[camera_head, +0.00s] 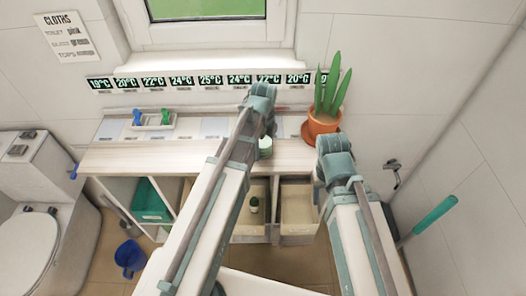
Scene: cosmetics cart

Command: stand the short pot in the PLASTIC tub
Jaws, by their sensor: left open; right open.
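A small round green-and-white pot (265,147), possibly the short pot, stands on the counter, partly hidden by my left arm. My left gripper (262,92) is open, above the back of the counter and beyond this pot. My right gripper (333,142) is open, at the counter's right end in front of the potted plant. Their fingertips are hard to make out. Two open pale bins sit below the counter: a left one (250,229) holding a small cactus (254,204), and a right one (298,228) that looks empty. I cannot read which is the plastic tub.
A tall plant in a terracotta pot (318,130) stands at the counter's right end. A white tray (152,124) with blue and green items is at the left. A green bin (150,204) is below.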

